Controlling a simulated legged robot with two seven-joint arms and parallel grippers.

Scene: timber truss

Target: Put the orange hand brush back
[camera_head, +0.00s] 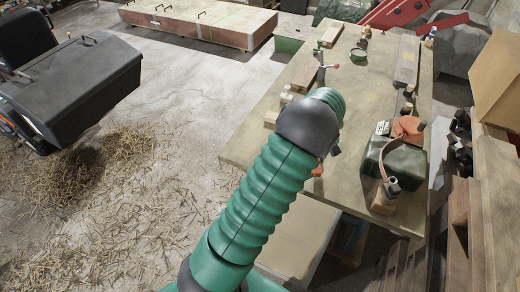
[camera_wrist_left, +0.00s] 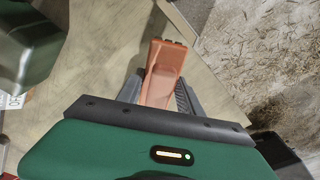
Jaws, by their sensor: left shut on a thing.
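The orange hand brush (camera_wrist_left: 164,68) is between the two grey fingers of my left gripper (camera_wrist_left: 160,90) in the left wrist view. The gripper is shut on it, and the brush points away from the palm. Behind it lies the wooden tabletop (camera_wrist_left: 105,45), close to the table's edge; I cannot tell whether the brush touches the top. In the head view my green arm hides most of the gripper, and only a small orange patch (camera_head: 318,170) shows beside the wrist over the table (camera_head: 345,185). My right gripper is not in view.
Straw (camera_head: 110,170) litters the floor at left. The table's middle is fairly clear.

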